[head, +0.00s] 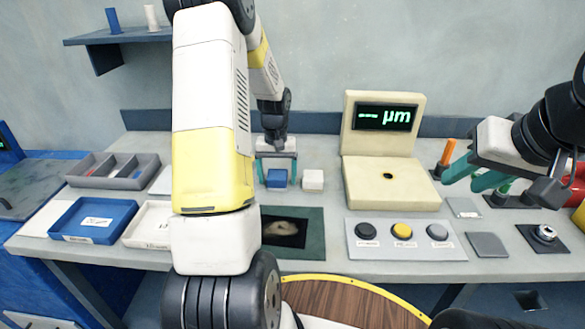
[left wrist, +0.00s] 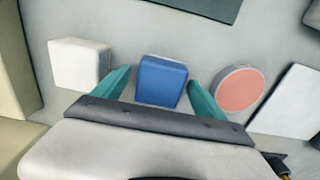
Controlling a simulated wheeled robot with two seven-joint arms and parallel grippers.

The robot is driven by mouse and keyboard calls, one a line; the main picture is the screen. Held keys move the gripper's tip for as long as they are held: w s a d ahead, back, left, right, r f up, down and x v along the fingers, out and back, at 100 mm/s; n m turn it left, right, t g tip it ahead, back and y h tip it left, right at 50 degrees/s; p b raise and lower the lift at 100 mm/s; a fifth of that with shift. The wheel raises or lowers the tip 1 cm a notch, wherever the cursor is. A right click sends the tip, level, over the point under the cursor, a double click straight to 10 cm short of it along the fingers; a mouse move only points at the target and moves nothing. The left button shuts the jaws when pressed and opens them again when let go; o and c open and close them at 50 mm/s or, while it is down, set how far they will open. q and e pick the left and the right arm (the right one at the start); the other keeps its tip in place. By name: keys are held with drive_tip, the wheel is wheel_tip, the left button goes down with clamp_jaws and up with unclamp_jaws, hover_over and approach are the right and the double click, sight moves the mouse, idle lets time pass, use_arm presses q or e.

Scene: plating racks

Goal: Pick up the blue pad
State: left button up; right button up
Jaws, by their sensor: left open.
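The blue pad (head: 277,179) is a small blue block on the grey bench, near the middle of the head view. It also shows in the left wrist view (left wrist: 161,81), between the two teal fingers. My left gripper (head: 276,172) is open and reaches down over the pad, with one finger on each side. In the left wrist view small gaps show between the pad and the fingers of the left gripper (left wrist: 160,88). My right gripper (head: 468,180) has teal fingers and is at the right of the head view; its jaw opening is unclear.
A white block (head: 313,180) stands close beside the pad. A round pink-topped piece (left wrist: 239,88) lies on its other side. A cream gauge (head: 390,183) with a display, a button panel (head: 405,252), a blue tray (head: 93,220) and a dark recess (head: 285,228) are nearby.

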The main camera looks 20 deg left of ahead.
sight(277, 174)
use_arm(q)
drive_tip(key=c, duration=1.5)
drive_tip(key=shift+r, duration=0.1)
drive_tip(key=shift+r, duration=0.55)
wheel_tip(277, 174, up, 2)
drive_tip(key=shift+r, duration=0.15)
drive_tip(key=s+d, duration=0.2)
drive_tip(key=s, duration=0.2)
drive_tip(key=s+d+r, duration=0.1)
drive_tip(key=s+d, duration=0.1)
drive_tip(key=s, duration=0.3)
drive_tip(key=s+d, duration=0.3)
drive_tip(key=s, duration=0.2)
drive_tip(key=shift+s+d+r, duration=0.1)
drive_tip(key=shift+s+r, duration=0.05)
drive_tip(key=shift+r, duration=0.1)
